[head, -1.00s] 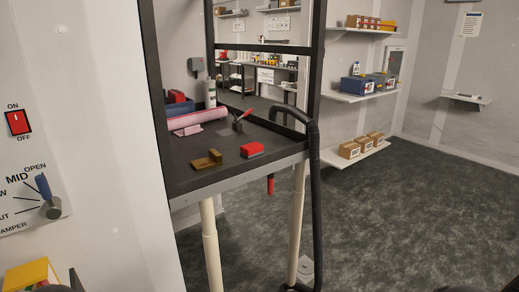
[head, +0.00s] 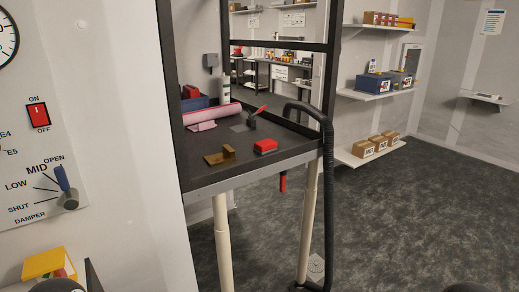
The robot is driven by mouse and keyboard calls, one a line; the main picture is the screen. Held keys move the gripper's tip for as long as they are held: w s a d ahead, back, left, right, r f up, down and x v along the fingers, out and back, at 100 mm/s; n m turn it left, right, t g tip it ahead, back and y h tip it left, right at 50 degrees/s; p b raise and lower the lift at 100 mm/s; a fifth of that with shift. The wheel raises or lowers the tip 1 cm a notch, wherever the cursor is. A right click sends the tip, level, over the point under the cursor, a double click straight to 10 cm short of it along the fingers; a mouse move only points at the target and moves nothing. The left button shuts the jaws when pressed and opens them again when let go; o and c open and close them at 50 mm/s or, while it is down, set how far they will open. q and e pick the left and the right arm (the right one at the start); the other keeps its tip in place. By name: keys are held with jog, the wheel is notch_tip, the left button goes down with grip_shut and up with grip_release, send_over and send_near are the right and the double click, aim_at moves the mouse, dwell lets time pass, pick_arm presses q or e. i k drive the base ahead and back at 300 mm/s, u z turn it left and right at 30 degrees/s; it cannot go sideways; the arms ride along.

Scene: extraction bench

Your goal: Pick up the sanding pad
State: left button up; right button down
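A small red block (head: 265,146), which looks like the sanding pad, lies near the front edge of the dark bench top (head: 240,168). Its details are too small to make out. A brown stepped block (head: 220,156) lies to its left, apart from it. Neither gripper is in view. Only dark rounded shapes, possibly parts of my arms, show at the bottom edge, far from the bench.
A black hose (head: 328,190) hangs down the bench's right side. Behind the blocks are a pink roll (head: 217,115), a white tube (head: 225,90) and a red-handled tool (head: 257,112). A wall with a damper dial (head: 66,190) stands left. Floor (head: 430,220) on the right is clear.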

aim_at(264, 147)
jog(key=z, duration=0.25)
jog(key=i, duration=1.3)
jog(key=z, duration=0.2)
